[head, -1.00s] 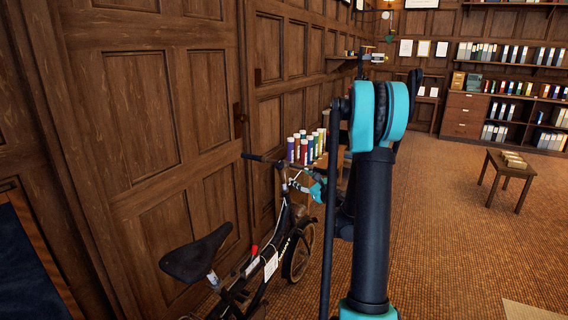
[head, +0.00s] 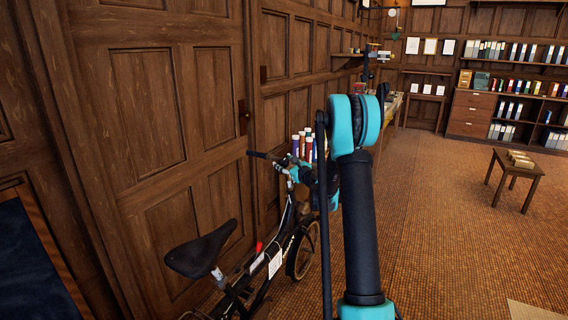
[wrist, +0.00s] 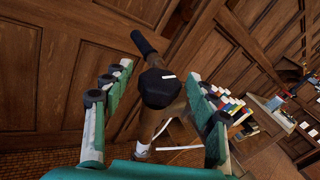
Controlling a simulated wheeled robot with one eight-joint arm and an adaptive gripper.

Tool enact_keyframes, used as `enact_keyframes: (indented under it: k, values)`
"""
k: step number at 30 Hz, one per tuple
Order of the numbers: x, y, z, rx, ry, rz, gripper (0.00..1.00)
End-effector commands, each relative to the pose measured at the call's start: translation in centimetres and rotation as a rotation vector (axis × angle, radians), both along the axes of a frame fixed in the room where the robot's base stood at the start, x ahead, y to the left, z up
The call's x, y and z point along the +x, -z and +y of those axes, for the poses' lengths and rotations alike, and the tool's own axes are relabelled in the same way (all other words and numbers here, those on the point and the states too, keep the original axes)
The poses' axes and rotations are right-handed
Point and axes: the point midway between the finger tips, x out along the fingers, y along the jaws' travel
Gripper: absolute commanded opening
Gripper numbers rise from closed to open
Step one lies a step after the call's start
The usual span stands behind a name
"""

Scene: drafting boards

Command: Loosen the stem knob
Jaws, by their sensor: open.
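A dark bicycle (head: 285,245) with a black saddle stands beside the wood-panelled wall in the head view. Its handlebar grip (head: 258,155) points left, and the grip (wrist: 144,43) also shows in the wrist view. A black faceted knob (wrist: 158,92) with a white mark, apparently the stem knob, sits on the stem in the wrist view. My gripper (wrist: 164,77) is open, with one finger on each side of the knob and visible gaps. In the head view my gripper (head: 302,173) is at the handlebar, partly hidden by my arm.
A wooden door (head: 155,130) is close on the left. A small wooden table (head: 512,172) stands at right, with shelves (head: 520,105) behind. The carpet at right is largely clear.

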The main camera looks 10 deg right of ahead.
Motion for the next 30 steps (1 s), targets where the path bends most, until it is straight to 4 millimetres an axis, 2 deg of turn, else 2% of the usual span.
enact_keyframes:
  k: [9,22,30]
  values:
    - [0.26,0.0,0.13,0.0,0.0,0.0,0.58]
    - [0.24,0.0,0.13,0.0,0.0,0.0,0.07]
    - [0.26,-0.02,0.08,-0.008,-0.028,0.006,0.07]
